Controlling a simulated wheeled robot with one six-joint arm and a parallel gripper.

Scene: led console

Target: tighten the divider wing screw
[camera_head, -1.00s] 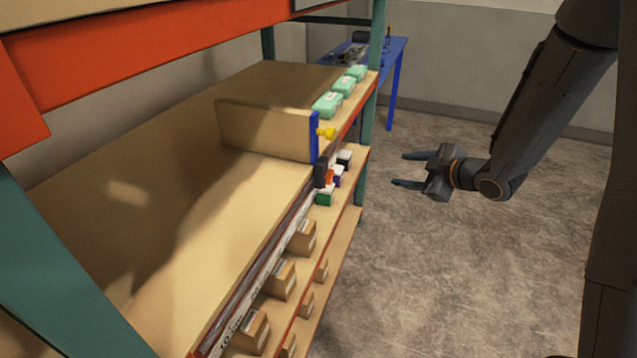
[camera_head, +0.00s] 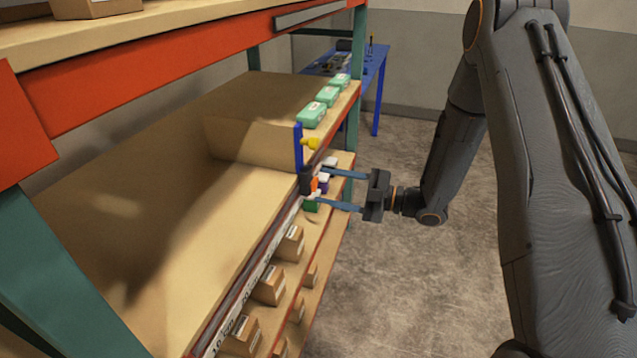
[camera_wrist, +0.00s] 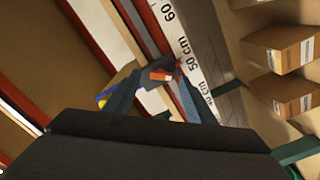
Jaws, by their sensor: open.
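The divider (camera_head: 250,141) is a tan board standing on the shelf, with a blue end post (camera_head: 298,147) and a yellow knob (camera_head: 311,143). Below the post, a black clamp block (camera_head: 306,181) sits at the shelf's front rail. A small orange piece (camera_head: 314,184) on it looks like the wing screw; it also shows in the wrist view (camera_wrist: 160,75). My gripper (camera_head: 322,186) is open, its fingers pointing at the clamp, one above and one below the orange piece in the head view. Whether they touch it, I cannot tell.
A scale strip with centimetre marks (camera_wrist: 194,58) runs along the front rail. Green boxes (camera_head: 312,114) stand on the shelf beyond the divider. Brown cartons (camera_head: 269,285) stand on the shelf below. A blue table (camera_head: 375,85) is at the back; the floor (camera_head: 400,285) on the right is clear.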

